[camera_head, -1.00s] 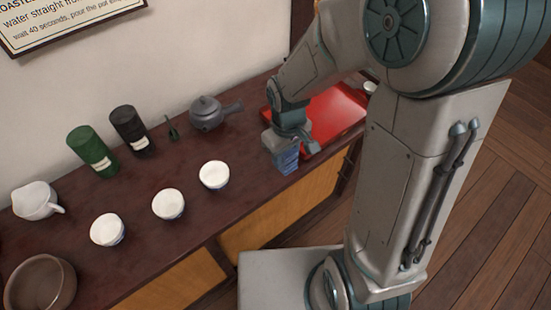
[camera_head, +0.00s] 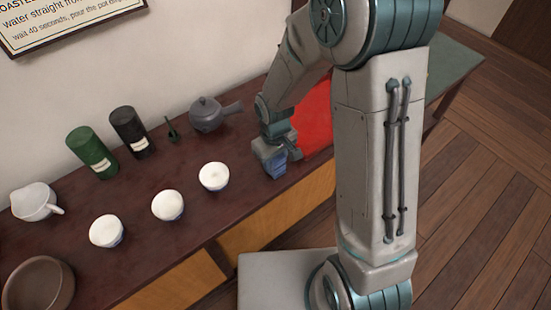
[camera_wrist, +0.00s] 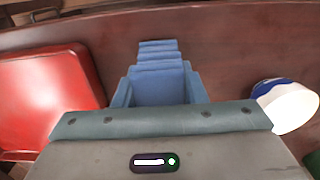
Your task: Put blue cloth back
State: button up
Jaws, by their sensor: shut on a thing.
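The blue cloth (camera_wrist: 158,75) is a folded, stepped bundle held between the fingers of my gripper (camera_wrist: 158,88) in the wrist view. In the head view my gripper (camera_head: 272,160) is low over the dark counter, between the rightmost white cup and the red tray. The cloth (camera_head: 270,168) shows there only as a small blue patch at the fingers. I cannot tell whether the cloth touches the counter.
The red tray (camera_head: 316,122) lies right of my gripper, partly behind my arm. White cups (camera_head: 214,177) stand in a row to the left. A grey teapot (camera_head: 207,114), a dark canister (camera_head: 129,131) and a green canister (camera_head: 92,152) stand along the wall.

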jog(key=shift+f, duration=0.15)
jog(key=o, duration=0.9)
notch_tip(320, 180, up, 12)
jog(key=shift+r+p, duration=0.2)
jog(key=shift+p, duration=0.4)
jog(key=s+d+r+m+t, duration=0.1)
jog(key=s+d+r+m, duration=0.1)
jog(key=s+d+r, duration=0.1)
jog(key=s+d+r+m, duration=0.2)
jog(key=s+d+r, duration=0.1)
jog(key=s+d, duration=0.2)
jog(key=s+d+r+m+t, duration=0.1)
jog(key=s+d+r+m, duration=0.2)
jog(key=s+d, duration=0.1)
jog(key=shift+t, duration=0.3)
